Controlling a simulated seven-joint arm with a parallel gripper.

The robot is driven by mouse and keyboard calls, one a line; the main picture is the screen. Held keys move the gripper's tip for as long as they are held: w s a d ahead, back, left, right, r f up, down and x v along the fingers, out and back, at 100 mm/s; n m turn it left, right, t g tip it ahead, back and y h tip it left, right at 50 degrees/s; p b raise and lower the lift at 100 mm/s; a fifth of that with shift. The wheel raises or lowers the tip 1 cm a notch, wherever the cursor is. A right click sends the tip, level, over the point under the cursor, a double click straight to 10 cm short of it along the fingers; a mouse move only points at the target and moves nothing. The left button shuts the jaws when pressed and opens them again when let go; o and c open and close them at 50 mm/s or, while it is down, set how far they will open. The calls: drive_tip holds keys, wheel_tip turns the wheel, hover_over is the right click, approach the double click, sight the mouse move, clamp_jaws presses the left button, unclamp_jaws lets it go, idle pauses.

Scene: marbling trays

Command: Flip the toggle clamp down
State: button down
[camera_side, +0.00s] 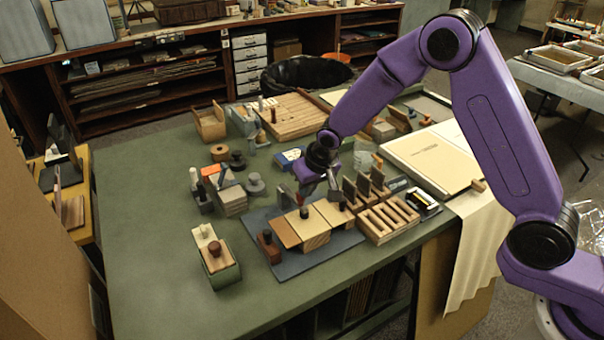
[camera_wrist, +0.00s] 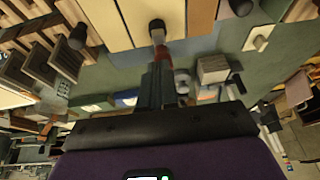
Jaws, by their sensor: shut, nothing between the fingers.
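A short reddish piece with a black knob (camera_wrist: 157,27) shows just past my fingertips in the wrist view; it may be the toggle clamp's handle, but I cannot tell for sure. In the side view a black knob (camera_side: 304,213) sits over the pale wooden blocks (camera_side: 314,234) on the dark blue-grey board (camera_side: 308,262). My gripper (camera_side: 302,196) points down just above and behind these blocks, its fingers shut and empty. The fingers (camera_wrist: 157,70) show as a dark narrow pair in the wrist view. Whether they touch the clamp is unclear, and the clamp's base is hidden.
A slotted wooden rack (camera_side: 388,220) stands close to the right of the blocks. A dark brown block with a knob (camera_side: 268,246) is at the board's left end. A green box (camera_side: 222,273) stands farther left. The green table (camera_side: 150,240) is clear at the left and front.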

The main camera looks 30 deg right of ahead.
drive_tip(key=shift+w+r, duration=0.25)
drive_tip(key=shift+w, duration=0.3)
drive_tip(key=shift+r, duration=0.4)
drive_tip(key=s+a+v, duration=0.1)
drive_tip(key=v, duration=1.2)
drive_tip(key=w+a+n+g+h, duration=0.1)
drive_tip(key=w+n+g, duration=0.1)
drive_tip(key=n, duration=0.7)
drive_tip(key=w+a+n+g, duration=0.1)
drive_tip(key=w+n, duration=0.2)
drive_tip(key=n, duration=0.6)
drive_tip(key=f, duration=0.4)
drive_tip(key=d+f, duration=0.1)
drive_tip(key=f, duration=0.3)
drive_tip(key=w+f, duration=0.1)
drive_tip(key=f, duration=0.4)
drive_tip(key=shift+d, duration=0.15)
